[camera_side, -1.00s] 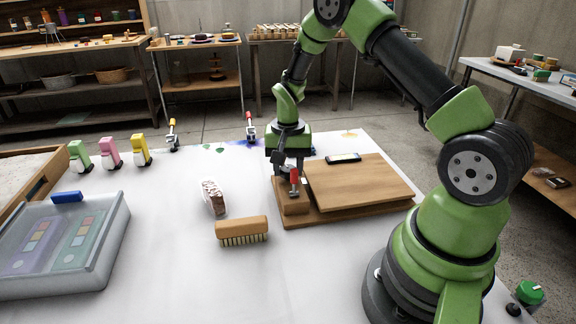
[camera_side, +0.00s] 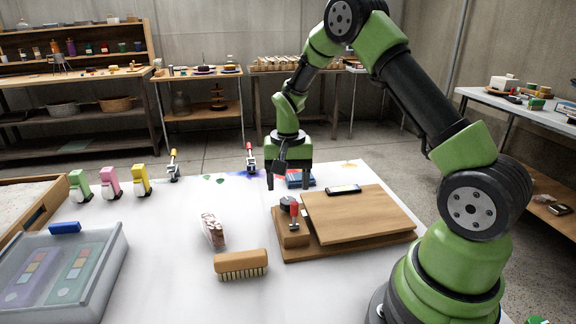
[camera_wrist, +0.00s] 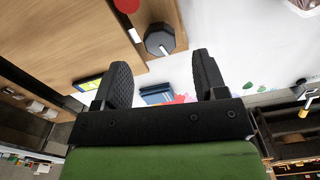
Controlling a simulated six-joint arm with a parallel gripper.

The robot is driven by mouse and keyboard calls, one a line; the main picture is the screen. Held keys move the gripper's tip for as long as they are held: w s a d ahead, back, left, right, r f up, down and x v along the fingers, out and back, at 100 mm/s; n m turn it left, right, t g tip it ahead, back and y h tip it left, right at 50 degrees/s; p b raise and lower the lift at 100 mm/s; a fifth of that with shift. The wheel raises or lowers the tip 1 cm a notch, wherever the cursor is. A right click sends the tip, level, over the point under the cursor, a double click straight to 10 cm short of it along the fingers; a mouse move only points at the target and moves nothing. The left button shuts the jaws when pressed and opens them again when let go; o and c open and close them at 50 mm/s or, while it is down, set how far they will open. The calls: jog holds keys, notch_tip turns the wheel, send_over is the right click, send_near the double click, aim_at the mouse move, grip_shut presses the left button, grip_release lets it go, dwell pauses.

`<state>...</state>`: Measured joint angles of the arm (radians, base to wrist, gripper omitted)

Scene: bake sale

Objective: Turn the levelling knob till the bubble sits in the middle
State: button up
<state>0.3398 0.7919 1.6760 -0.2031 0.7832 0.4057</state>
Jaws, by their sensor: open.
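The levelling knob (camera_side: 287,202), dark and faceted, stands on the wooden block at the left of the tilting board (camera_side: 358,215). It also shows in the wrist view (camera_wrist: 160,39). I cannot make out the bubble. My gripper (camera_side: 288,180) is open and empty, above and apart from the knob. In the wrist view, its fingers (camera_wrist: 163,78) point towards the knob.
A translucent case (camera_side: 95,285) is at front left. Blue items (camera_side: 296,179) lie behind the gripper. White table is clear between the brush and case.

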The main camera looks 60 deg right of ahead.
aim_at(288, 200)
notch_tip(288, 200, up, 5)
jog(key=shift+r, duration=0.1)
dwell(0.3)
jog(key=s+a+r+n+t, duration=0.1)
jog(key=s+a+r+t, duration=0.1)
jog(key=s+a+r, duration=0.3)
jog(key=s+a+r+n+t, duration=0.1)
jog(key=a+r+n, duration=0.15)
jog(key=r, duration=0.45)
jog(key=s+a+r+n+t+y, duration=0.1)
jog(key=s+a+t, duration=0.1)
jog(key=s, duration=0.4)
jog(key=s+a+r+n+t+y, duration=0.1)
jog(key=s+a+r+n+t, duration=0.1)
jog(key=s+a, duration=0.2)
jog(key=shift+s+a+r, duration=0.2)
jog(key=shift+s+a, duration=0.2)
jog(key=shift+s, duration=0.75)
jog(key=shift+w, duration=0.1)
